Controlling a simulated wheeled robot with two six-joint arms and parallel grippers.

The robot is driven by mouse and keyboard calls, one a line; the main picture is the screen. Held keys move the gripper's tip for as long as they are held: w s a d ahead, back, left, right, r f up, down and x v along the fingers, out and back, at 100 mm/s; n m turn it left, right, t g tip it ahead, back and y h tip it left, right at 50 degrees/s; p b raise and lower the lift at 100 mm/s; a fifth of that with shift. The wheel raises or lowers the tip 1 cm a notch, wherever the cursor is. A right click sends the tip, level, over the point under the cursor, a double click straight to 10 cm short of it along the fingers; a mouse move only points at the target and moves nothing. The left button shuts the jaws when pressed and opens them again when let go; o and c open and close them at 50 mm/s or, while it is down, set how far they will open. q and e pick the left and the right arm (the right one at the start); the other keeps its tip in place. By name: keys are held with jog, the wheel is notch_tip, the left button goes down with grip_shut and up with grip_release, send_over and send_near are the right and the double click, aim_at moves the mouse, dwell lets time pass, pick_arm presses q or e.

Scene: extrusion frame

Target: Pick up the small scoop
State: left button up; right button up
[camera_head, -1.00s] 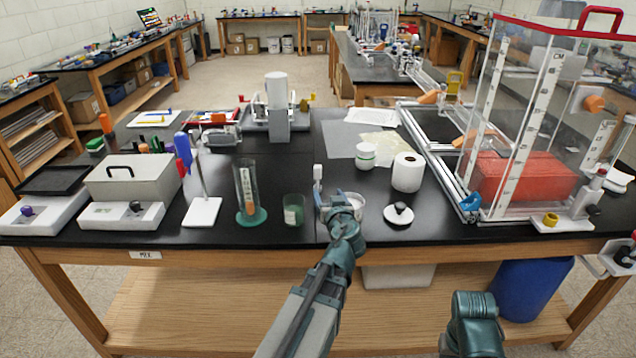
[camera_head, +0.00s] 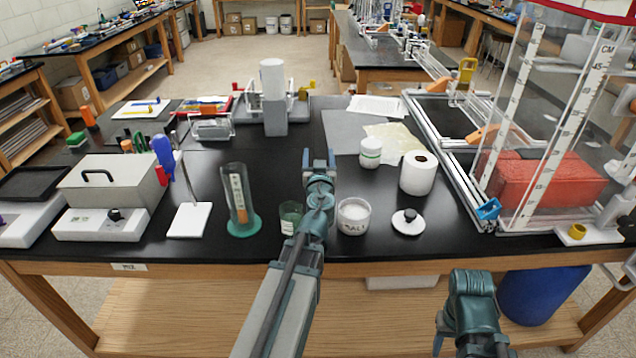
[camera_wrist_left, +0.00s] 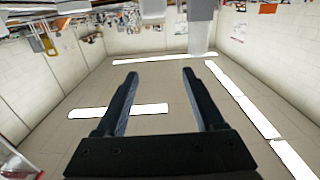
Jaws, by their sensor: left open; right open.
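I cannot make out the small scoop in either view. A clear jar of white powder with a "SALT" label (camera_head: 354,217) stands open near the front edge of the black bench. A white lid with a black knob (camera_head: 408,222) lies to its right. My left gripper (camera_head: 318,157) is above the bench, just left of and beyond the jar, its arm passing close by the jar's left side. In the left wrist view, its two dark fingers (camera_wrist_left: 158,102) are apart with nothing between them. Only a teal part of my right arm shows, low at the right; its gripper is not visible.
A green beaker (camera_head: 290,217), partly behind my left arm, and a cylinder on a green base (camera_head: 240,205) stand left of the jar. A paper roll (camera_head: 418,173) and a white-lidded bottle (camera_head: 370,152) stand behind right. A clear tank (camera_head: 535,130) fills the right.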

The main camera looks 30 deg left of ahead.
pick_arm(q)
notch_tip(320, 180, down, 9)
jog(key=b, duration=0.8)
jog(key=shift+r+b, duration=0.15)
jog(key=shift+b, duration=0.15)
jog(key=x, duration=0.7)
jog(key=shift+w+a+r+p, duration=0.15)
jog(key=shift+w+r+p, duration=0.1)
jog(key=shift+r+p, duration=0.1)
jog(key=shift+s, duration=0.1)
grip_shut()
dwell(0.4)
